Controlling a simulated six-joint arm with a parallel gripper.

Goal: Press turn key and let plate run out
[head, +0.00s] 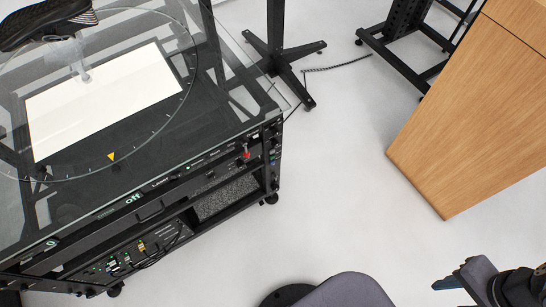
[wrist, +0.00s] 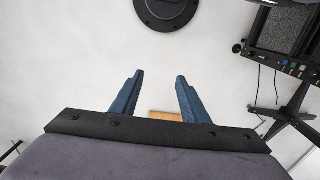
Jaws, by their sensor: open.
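The turntable stands at the left of the head view, with a round glass plate (head: 112,172) on its glass top. A dark shoe (head: 45,20) rests above the plate on a clear stand. A yellow triangle (head: 111,156) marks the plate's front edge. The front control panel (head: 160,196) carries small keys, a lit "off" label (head: 133,199) and a red knob (head: 246,152). I cannot tell which key is the turn key. My gripper (head: 452,282) is at the lower right, far from the panel. In the wrist view its blue fingers (wrist: 158,84) are apart and empty.
A wooden block (head: 470,125) stands at the right of the head view. Black metal stands (head: 284,60) with splayed feet and a cable lie at the back. The rack's dark corner (wrist: 285,40) shows in the wrist view.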

